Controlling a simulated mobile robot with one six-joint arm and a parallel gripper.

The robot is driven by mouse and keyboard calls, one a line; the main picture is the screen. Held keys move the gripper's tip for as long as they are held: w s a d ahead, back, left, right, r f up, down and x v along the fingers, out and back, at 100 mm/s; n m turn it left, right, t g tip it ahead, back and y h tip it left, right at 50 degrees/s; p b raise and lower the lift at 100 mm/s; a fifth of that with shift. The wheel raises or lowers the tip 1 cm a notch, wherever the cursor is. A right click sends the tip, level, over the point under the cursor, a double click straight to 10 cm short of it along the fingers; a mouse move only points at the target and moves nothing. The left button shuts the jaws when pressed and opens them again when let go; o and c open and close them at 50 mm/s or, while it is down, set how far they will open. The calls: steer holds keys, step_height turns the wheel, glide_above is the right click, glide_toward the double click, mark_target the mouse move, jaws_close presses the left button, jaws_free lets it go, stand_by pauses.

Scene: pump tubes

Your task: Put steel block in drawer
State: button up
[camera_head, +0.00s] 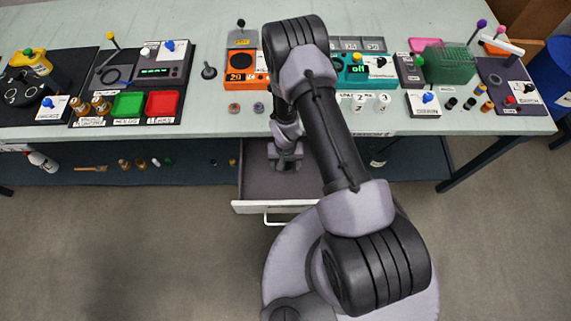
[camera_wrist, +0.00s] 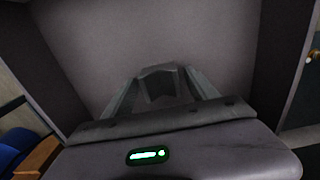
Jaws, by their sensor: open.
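The drawer (camera_head: 240,206) under the table is pulled open, with its white front and handle facing me. My gripper (camera_head: 286,162) reaches down into or just over the drawer near its middle, partly hidden by my arm. In the wrist view, my open gripper (camera_wrist: 161,74) faces the plain grey drawer floor (camera_wrist: 150,30), with dark drawer walls at both sides. A dark grey shape shows between the fingers; I cannot tell whether it is the steel block or part of my gripper. No steel block can be clearly made out elsewhere.
The table (camera_head: 215,25) above the drawer carries several devices, including an orange unit (camera_head: 236,77), a green tray (camera_head: 127,105), a red tray (camera_head: 163,104) and a green rack (camera_head: 449,63). A lower shelf (camera_head: 190,150) holds small bottles. A blue bin (camera_head: 550,70) stands at the right. Floor in front is clear.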

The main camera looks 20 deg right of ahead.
step_height(320, 180, up, 12)
steer(key=p, duration=0.4)
step_height(320, 180, up, 29)
steer(key=t, duration=0.3)
glide_above(286, 167)
steer(key=a, duration=0.2)
steer(key=s+a+r+t+y, duration=0.2)
steer(key=s+a+r, duration=0.1)
steer(key=s+r, duration=1.2)
steer(key=shift+s+r+m+t, duration=0.25)
steer(key=shift+s+m+t, duration=0.15)
steer(key=shift+s, duration=0.1)
